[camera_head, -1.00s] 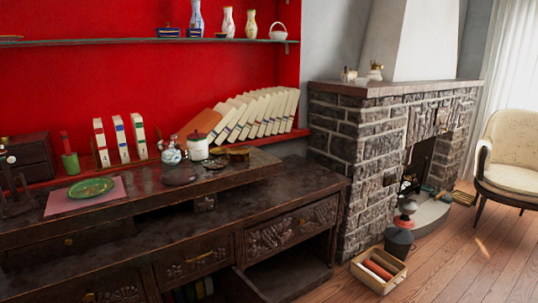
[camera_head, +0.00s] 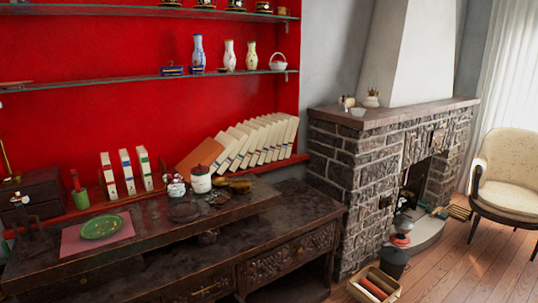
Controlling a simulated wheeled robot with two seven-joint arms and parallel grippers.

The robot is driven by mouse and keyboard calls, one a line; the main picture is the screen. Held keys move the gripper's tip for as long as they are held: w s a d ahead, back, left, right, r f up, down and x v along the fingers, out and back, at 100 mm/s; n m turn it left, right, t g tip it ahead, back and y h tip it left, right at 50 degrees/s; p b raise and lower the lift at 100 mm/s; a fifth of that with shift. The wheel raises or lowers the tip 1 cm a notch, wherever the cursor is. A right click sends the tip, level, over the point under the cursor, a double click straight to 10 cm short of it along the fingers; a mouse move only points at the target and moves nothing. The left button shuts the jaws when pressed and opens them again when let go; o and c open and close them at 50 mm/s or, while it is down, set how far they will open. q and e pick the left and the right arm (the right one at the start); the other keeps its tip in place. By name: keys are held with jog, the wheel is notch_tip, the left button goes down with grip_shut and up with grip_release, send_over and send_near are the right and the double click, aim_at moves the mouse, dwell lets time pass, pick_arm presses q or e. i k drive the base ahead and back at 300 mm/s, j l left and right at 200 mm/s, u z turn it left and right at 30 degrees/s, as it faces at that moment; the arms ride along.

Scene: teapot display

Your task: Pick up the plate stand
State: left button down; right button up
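I cannot clearly make out a plate stand. A dark upright object (camera_head: 27,218) at the left end of the desk may be a small stand, but it is too dim to tell. A green plate (camera_head: 101,227) lies flat on a pink mat (camera_head: 72,242) just right of it. Neither of my grippers is in view.
The dark carved desk (camera_head: 250,236) fills the lower left. A white jar (camera_head: 201,181), books (camera_head: 250,143) and a dark box (camera_head: 40,190) stand at its back. Glass shelves (camera_head: 160,75) hold vases. A stone fireplace (camera_head: 345,165), crate (camera_head: 373,287) and chair (camera_head: 508,180) stand right.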

aim_at(35, 247)
jog(key=u, duration=0.6)
jog(key=i+l+u, duration=0.1)
jog(key=l+u, duration=0.35)
jog(key=l, duration=0.2)
jog(key=l+u, duration=0.45)
jog(key=l, duration=0.2)
jog(key=k+l+u, duration=0.15)
jog(key=l+u, duration=0.35)
jog(key=k+l, duration=0.1)
jog(key=l, duration=0.3)
jog(key=k+l, duration=0.1)
jog(key=l, duration=0.3)
jog(key=k+l, duration=0.1)
jog(key=l, duration=0.3)
jog(key=k+l+u, duration=0.1)
jog(key=l, duration=0.3)
jog(key=k+l, duration=0.1)
jog(key=l, duration=0.25)
jog(key=k+l, duration=0.15)
jog(key=l, duration=0.25)
jog(key=i+j, duration=0.4)
jog(key=i+j+z, duration=0.1)
jog(key=i+j, duration=0.3)
jog(key=j, duration=0.2)
jog(key=i+j, duration=0.35)
jog(key=j, duration=0.2)
jog(key=i+z, duration=0.05)
